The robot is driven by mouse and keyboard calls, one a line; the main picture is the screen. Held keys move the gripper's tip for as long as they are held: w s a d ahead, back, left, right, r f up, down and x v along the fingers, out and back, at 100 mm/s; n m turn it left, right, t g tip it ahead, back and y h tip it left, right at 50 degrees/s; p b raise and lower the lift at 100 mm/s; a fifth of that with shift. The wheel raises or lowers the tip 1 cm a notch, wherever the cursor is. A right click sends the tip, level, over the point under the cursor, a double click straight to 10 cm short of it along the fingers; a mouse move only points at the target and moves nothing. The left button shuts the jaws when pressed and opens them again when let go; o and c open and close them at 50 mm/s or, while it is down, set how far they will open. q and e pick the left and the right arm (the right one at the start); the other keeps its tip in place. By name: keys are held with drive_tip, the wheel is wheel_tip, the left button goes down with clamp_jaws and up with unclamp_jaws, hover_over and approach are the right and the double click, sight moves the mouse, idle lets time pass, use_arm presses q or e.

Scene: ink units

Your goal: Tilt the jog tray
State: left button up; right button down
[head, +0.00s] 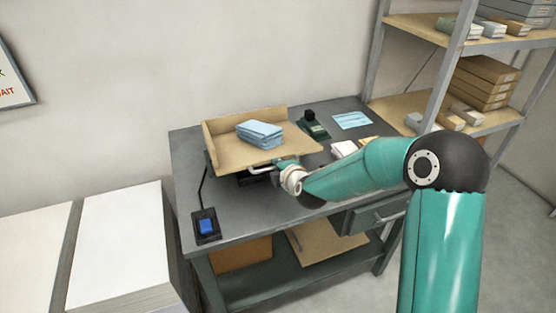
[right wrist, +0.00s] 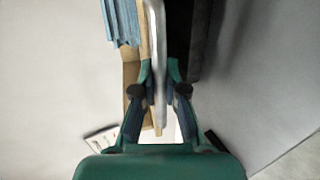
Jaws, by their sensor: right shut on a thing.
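The jog tray (head: 223,151) is a light wooden tray with raised walls at its left and back, standing on the grey table. It looks slightly tilted in the head view. A stack of light blue sheets (head: 260,132) lies on it, and its edge also shows in the right wrist view (right wrist: 122,22). A pale metal handle (head: 262,170) runs along the tray's front. My right gripper (right wrist: 158,92) is shut on this handle, whose bar passes between the fingers in the right wrist view (right wrist: 156,50). My left gripper is not in view.
A blue foot-switch-like button box (head: 206,225) sits at the table's front left. Shelves with boxes (head: 484,82) stand at right, a white paper stack (head: 120,240) at left.

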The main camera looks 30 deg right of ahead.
drive_tip(key=shift+w+r, duration=0.1)
drive_tip(key=shift+r, duration=0.1)
drive_tip(key=c, duration=1.2)
unclamp_jaws()
drive_tip(key=v, duration=1.2)
drive_tip(key=shift+f, duration=0.1)
